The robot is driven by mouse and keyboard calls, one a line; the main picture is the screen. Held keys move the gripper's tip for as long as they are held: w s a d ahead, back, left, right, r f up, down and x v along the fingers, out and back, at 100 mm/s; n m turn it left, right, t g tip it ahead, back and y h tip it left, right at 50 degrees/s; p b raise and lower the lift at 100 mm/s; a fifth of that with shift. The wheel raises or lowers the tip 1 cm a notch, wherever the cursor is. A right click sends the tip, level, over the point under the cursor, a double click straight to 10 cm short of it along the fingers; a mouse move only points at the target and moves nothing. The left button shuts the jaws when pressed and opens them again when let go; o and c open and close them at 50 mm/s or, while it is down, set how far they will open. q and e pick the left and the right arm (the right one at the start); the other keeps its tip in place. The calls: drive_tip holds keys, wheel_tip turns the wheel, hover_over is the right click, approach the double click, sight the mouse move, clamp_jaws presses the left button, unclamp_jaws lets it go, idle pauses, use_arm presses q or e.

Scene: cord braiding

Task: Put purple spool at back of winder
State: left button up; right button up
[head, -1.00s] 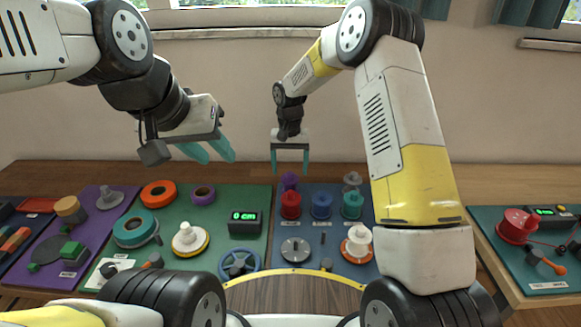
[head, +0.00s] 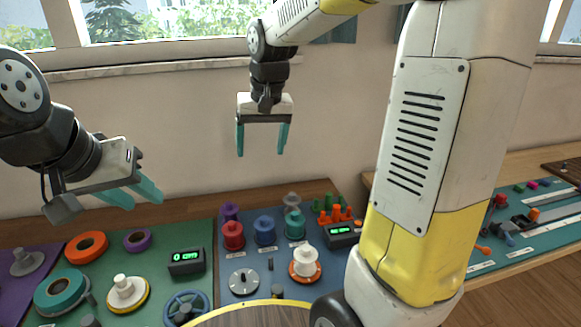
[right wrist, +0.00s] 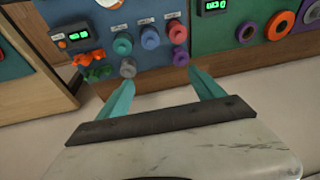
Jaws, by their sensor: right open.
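The purple spool (head: 230,211) stands on the blue mat (head: 262,238), behind the red spool (head: 233,236). It also shows in the right wrist view (right wrist: 181,58), close to the mat's edge. My right gripper (head: 264,145) is open and empty, with teal fingers pointing down, above and beyond the table's back edge. In the right wrist view its fingers (right wrist: 158,85) are spread with nothing between them. My left gripper (head: 138,198) is open and empty in the air at the left. I cannot tell which device is the winder.
Blue (head: 265,231) and teal (head: 295,225) spools stand beside the red one. A grey disc (head: 243,281) and a white spool on an orange base (head: 305,265) lie nearer. The green mat holds an orange ring (head: 87,247). My right arm hides part of the right-hand table.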

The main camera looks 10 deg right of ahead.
drive_tip(key=s+d+r+t, duration=0.1)
drive_tip(key=s+d, duration=0.1)
drive_tip(key=s, duration=0.7)
drive_tip(key=s+d+r+t+y, duration=0.1)
drive_tip(key=s+d+t, duration=0.1)
drive_tip(key=s, duration=0.7)
drive_tip(key=shift+s+d+r, duration=0.15)
drive_tip(key=shift+d+r, duration=0.05)
drive_tip(key=shift+d, duration=0.55)
